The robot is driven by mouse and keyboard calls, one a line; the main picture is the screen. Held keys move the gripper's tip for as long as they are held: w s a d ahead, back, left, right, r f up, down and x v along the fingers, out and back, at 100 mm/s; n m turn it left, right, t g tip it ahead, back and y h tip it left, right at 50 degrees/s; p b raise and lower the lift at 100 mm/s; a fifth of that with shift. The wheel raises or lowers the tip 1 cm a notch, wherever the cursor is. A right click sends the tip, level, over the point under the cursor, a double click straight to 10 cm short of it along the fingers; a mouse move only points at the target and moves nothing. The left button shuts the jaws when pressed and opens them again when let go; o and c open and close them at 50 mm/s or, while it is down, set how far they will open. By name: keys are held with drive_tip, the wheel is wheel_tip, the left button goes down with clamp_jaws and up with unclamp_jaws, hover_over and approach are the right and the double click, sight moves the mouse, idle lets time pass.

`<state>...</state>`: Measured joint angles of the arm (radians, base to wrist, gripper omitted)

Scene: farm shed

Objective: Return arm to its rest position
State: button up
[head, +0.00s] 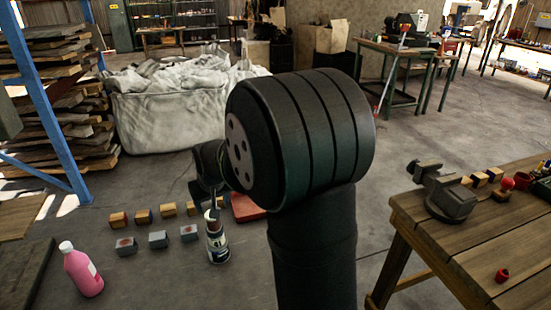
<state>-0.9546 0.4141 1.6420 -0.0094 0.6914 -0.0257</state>
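My arm stands large and dark in the middle of the head view, its thick rounded joint hiding much of the scene behind it. My gripper (208,198) shows only in part to the left of that joint, dark and pointing down. Its fingers are small and partly covered, so I cannot tell whether they are open or shut. Just below it stands a white and dark labelled bottle (217,244), upright on the grey surface. The gripper overlaps the bottle's top in the picture; I cannot tell whether they touch.
Several wooden blocks (118,220) and grey blocks (158,239) sit left of the bottle. A pink bottle (83,270) stands at front left. A red item (245,207) lies partly behind my arm. A wooden workbench (430,222) with a vise (446,194) is at right.

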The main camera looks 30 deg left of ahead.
drive_tip(key=x, duration=1.2)
drive_tip(key=shift+s+d, duration=0.1)
drive_tip(key=shift+d, duration=0.05)
wheel_tip(320, 180, up, 2)
drive_tip(key=shift+r, duration=0.7)
drive_tip(key=shift+f, duration=0.1)
